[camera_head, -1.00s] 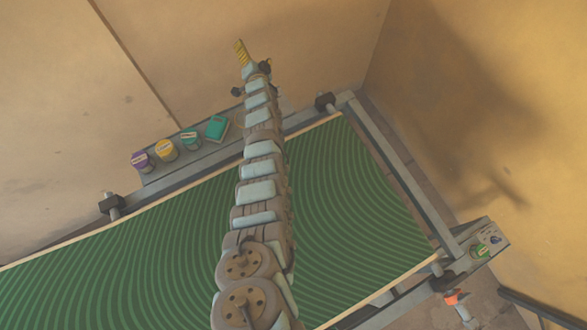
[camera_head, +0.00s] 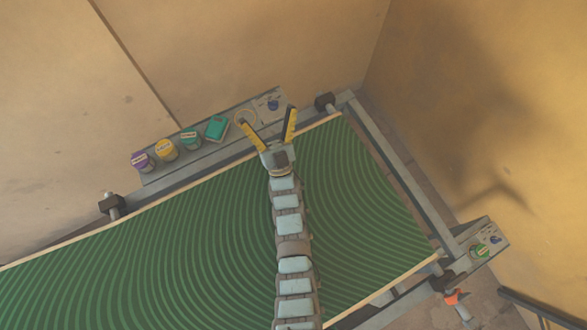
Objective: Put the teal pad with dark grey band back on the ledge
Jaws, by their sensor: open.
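A teal pad (camera_head: 217,128) lies on the grey ledge (camera_head: 206,152) behind the green plate, at the right end of a row of jars. A dark grey band on it is too small to make out. My gripper (camera_head: 267,115) is open and empty, with yellow fingers spread wide. It appears over the plate's back edge, to the right of the teal pad and apart from it. Its left fingertip overlaps a thin yellow ring on the ledge in the picture.
A purple jar (camera_head: 142,161), a yellow jar (camera_head: 166,150) and a teal jar (camera_head: 190,138) stand on the ledge. A blue knob (camera_head: 273,105) sits at its right end. A green-patterned plate (camera_head: 130,270) fills the middle.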

